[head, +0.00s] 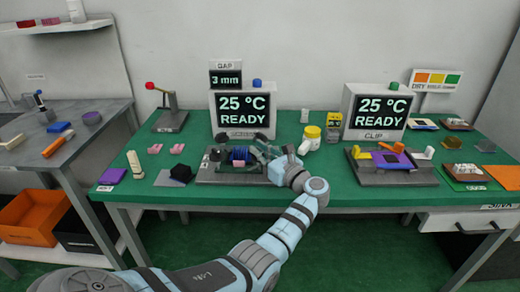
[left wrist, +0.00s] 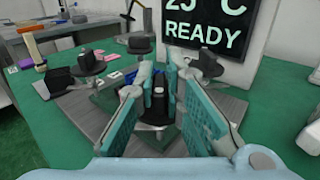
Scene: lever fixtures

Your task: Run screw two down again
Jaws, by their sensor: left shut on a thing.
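A grey clamp fixture (head: 205,177) stands on the green table in front of the left display box. It carries several dark screw knobs. Two of them, a left knob (left wrist: 90,65) and a far knob (left wrist: 139,44), show free in the left wrist view. My left gripper (head: 266,157) is over the fixture's right side. In the left wrist view its teal fingers (left wrist: 158,85) are on either side of a dark knob (left wrist: 158,108) and shut on it. Which knob is screw two I cannot tell. My right gripper is not in view.
The left display (head: 243,110) reads 25 °C READY, with a 3 mm gap sign (head: 226,78) above it. A yellow-capped jar (head: 312,134) stands close to my left wrist. A second fixture (head: 395,175) is at the right.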

